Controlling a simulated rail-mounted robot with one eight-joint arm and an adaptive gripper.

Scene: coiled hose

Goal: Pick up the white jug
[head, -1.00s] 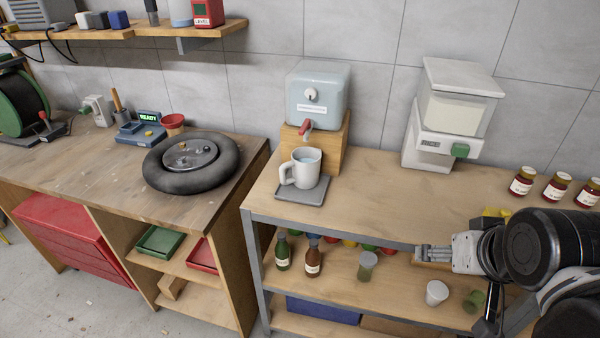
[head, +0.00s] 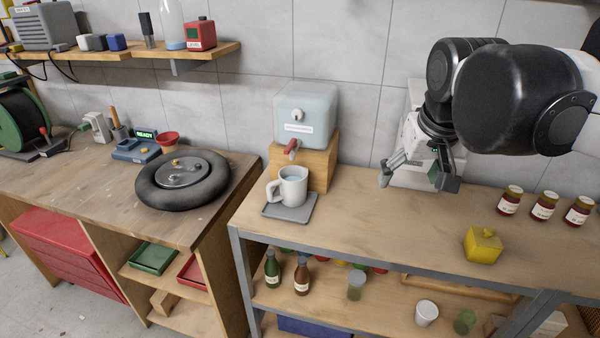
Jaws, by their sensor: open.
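The white jug (head: 289,187) stands upright on a grey square mat (head: 291,211) on the wooden bench, with its handle toward the left. Its mouth is open and something pale blue shows inside. It stands in front of a pale blue dispenser (head: 306,115) with a red tap, which sits on a wooden block. My gripper (head: 413,184) is open and empty, to the right of the jug and clearly apart from it. It is in front of a white and grey machine (head: 408,150), which my arm mostly hides.
A yellow box (head: 483,245) and several labelled jars (head: 543,204) stand on the bench's right side. The bench top between jug and yellow box is clear. Bottles and cups stand on the shelf below. A black ring-shaped thing (head: 183,181) lies on the left table.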

